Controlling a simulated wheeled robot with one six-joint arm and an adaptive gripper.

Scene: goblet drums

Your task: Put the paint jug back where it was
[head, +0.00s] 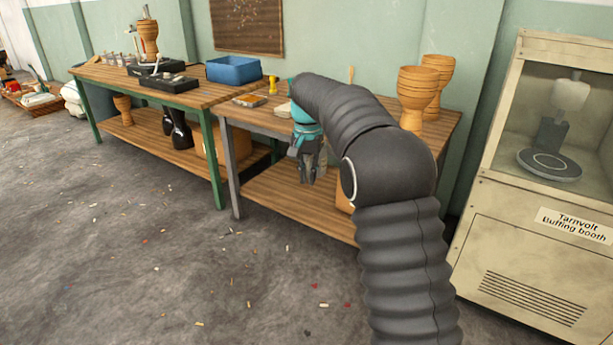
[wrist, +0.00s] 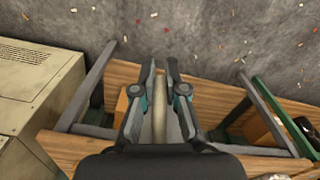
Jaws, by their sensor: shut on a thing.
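My gripper (head: 307,178) points down in front of the near workbench's edge, below the top. In the wrist view my gripper (wrist: 160,72) is shut on a pale, narrow, long thing (wrist: 160,115) that runs between its fingers. Only this strip of it shows, so I cannot tell whether it is the paint jug. In the head view the fingers and my arm hide it. No other thing in view is clearly a paint jug. The near workbench (head: 250,121) has a wooden top, a lower shelf and grey legs.
Goblet drum shells (head: 415,92) stand at the workbench's right end. A blue bin (head: 234,70) stands on the farther bench. A buffing booth (head: 545,190) stands right. Open floor lies in front.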

